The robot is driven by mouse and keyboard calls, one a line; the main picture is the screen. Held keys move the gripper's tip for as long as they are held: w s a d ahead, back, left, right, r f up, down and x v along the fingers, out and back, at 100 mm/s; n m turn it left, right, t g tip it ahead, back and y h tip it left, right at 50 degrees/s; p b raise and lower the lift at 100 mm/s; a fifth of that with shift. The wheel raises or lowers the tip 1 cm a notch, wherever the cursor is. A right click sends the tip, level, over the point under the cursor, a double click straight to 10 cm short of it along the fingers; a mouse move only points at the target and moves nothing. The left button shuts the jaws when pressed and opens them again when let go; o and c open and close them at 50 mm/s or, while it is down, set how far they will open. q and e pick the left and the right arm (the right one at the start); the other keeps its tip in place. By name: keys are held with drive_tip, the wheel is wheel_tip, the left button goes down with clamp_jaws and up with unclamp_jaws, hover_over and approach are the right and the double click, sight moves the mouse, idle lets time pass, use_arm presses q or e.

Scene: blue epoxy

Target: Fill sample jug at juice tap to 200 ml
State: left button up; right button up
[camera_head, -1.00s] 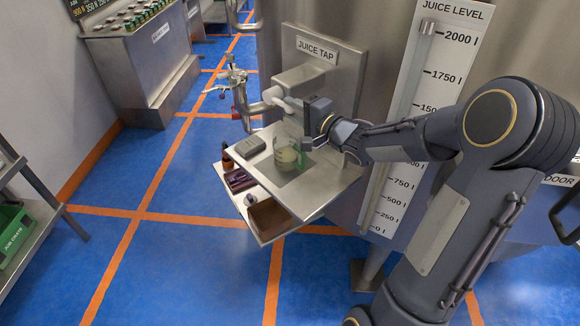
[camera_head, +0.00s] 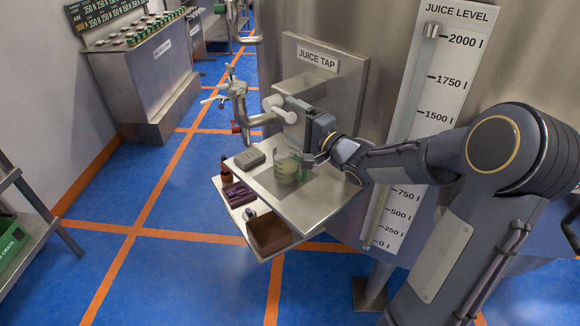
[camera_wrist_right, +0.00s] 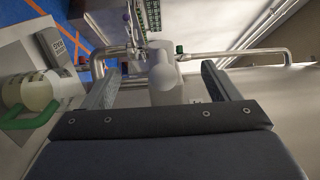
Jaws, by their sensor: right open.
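The sample jug (camera_head: 286,170), clear with a green handle, stands upright on the steel shelf under the juice tap. It looks pale inside, but I cannot read its level. In the right wrist view the jug (camera_wrist_right: 38,92) is at the left, outside my fingers. The juice tap's white round-ended lever (camera_head: 280,106) sticks out below the JUICE TAP sign (camera_head: 318,60). My right gripper (camera_wrist_right: 160,70) is open, with the white lever (camera_wrist_right: 164,62) showing between its fingers; contact cannot be told. In the head view the right gripper (camera_head: 304,124) is beside the tap, above the jug.
A lower shelf holds a brown box (camera_head: 268,233) and small items.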

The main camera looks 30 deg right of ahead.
drive_tip(key=p+v, duration=0.2)
drive_tip(key=v, duration=0.5)
idle(0.3)
drive_tip(key=shift+s+d, duration=0.1)
drive_tip(key=shift+s, duration=0.05)
drive_tip(key=v, duration=0.7)
drive_tip(key=shift+s, duration=0.25)
